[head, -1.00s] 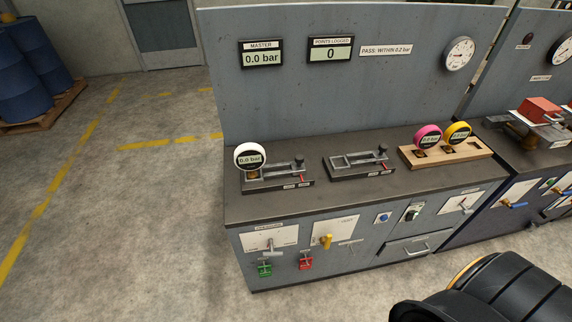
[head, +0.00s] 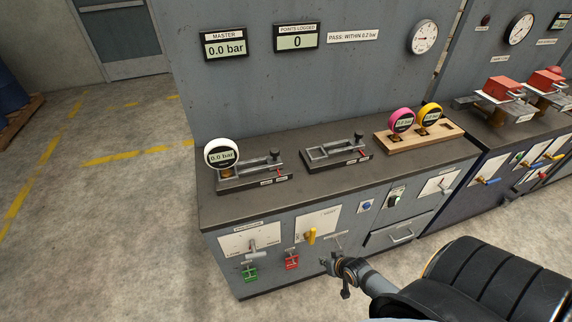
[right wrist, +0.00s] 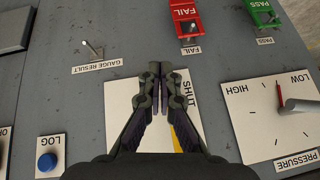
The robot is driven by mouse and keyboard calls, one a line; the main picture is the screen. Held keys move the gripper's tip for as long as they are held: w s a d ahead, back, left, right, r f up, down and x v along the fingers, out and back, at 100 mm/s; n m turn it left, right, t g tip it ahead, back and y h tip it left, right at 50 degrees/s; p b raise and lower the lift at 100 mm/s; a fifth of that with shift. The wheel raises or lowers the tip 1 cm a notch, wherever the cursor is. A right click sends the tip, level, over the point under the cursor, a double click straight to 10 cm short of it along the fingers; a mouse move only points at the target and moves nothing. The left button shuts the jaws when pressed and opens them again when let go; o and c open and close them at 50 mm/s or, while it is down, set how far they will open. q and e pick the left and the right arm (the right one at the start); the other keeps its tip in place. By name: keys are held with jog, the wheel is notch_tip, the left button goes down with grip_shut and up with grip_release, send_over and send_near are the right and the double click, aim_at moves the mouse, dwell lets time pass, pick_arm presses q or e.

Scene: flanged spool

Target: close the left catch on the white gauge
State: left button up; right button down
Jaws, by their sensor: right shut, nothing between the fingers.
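The white gauge (head: 221,154), reading 0.0 bar, stands upright at the left end of the left clamp fixture (head: 250,174) on the bench top. A black-knobbed lever (head: 275,156) and a small red part stand at the fixture's right end. The catches are too small for me to tell their state. My right gripper (head: 332,264) is in front of the bench's front panel, below and to the right of the gauge. In the right wrist view the right gripper (right wrist: 160,72) is shut and empty, in front of the plate marked SHUT (right wrist: 150,100). My left gripper is out of view.
An empty second fixture (head: 336,152) stands to the right, then a wooden rack (head: 412,138) with pink and yellow gauges. The front panel carries a yellow handle (head: 311,236), green (head: 250,274) and red (head: 292,261) clips, and a blue button (head: 366,205).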

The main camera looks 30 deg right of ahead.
jog(key=w+a+r+m+t+y+b, duration=0.1)
jog(key=w+r+t, duration=0.1)
jog(key=r, duration=0.5)
jog(key=w+a+r+m+t+y+b, duration=0.1)
jog(key=w+a+r+m+t+y, duration=0.1)
jog(key=w+r, duration=0.3)
jog(key=w+a+r+m+t+y+b, duration=0.1)
jog(key=w+r, duration=0.3)
jog(key=r, duration=0.5)
jog(key=shift+a+r+m+t+y, duration=0.2)
jog(key=shift+a+m+t, duration=0.1)
jog(key=shift+a, duration=0.1)
jog(key=shift+a+r+m+t+y, duration=0.15)
jog(key=shift+a+m+t+y, duration=0.05)
jog(key=shift+a+t, duration=0.15)
pick_arm(q)
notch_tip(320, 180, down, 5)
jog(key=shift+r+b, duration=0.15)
jog(key=shift+b, duration=0.15)
pick_arm(e)
jog(key=w+d+r+m+t+h, duration=0.3)
jog(key=w+d+r+m+t, duration=0.1)
jog(key=d+r+m, duration=0.3)
jog(key=d+r, duration=0.1)
jog(key=d, duration=0.1)
jog(key=shift+d+r+m, duration=0.3)
jog(key=shift+d+m, duration=0.1)
jog(key=shift+w, duration=0.1)
